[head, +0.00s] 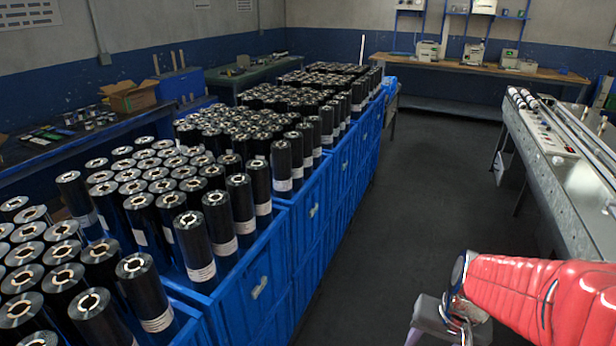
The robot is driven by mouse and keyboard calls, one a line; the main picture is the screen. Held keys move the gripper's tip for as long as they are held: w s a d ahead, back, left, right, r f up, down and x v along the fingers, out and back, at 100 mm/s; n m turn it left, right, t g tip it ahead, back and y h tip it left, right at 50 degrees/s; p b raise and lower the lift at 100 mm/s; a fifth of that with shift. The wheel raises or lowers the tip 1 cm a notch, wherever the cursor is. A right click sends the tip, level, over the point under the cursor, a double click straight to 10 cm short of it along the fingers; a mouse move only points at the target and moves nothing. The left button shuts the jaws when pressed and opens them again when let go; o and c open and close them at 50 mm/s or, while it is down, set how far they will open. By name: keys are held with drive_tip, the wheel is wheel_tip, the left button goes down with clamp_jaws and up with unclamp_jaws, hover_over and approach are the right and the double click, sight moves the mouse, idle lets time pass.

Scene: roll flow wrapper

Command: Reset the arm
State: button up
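My arm, in a red padded sleeve, reaches in from the right edge at the bottom right of the head view. Its metal joint is at the sleeve's left end, with grey parts below it cut off by the bottom edge. No gripper fingers can be made out, and whether anything is held does not show.
Blue crates (262,278) full of upright dark film rolls (193,245) line the left and run to the back. A grey machine bench (540,165) stands at the right. Dark floor (400,180) between them is clear. A wooden workbench (480,68) stands at the back.

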drive_tip(key=s+a+r+n+t, duration=0.2)
drive_tip(key=a+r, duration=0.2)
drive_tip(key=r, duration=0.3)
drive_tip(key=s+a+r+n+t, duration=0.2)
drive_tip(key=s+a+r, duration=0.1)
drive_tip(key=r, duration=0.4)
drive_tip(key=shift+s+a+r+n+h, duration=0.3)
drive_tip(key=shift+s+a+r+n, duration=0.1)
drive_tip(key=shift+a, duration=0.5)
drive_tip(key=shift+c, duration=0.4)
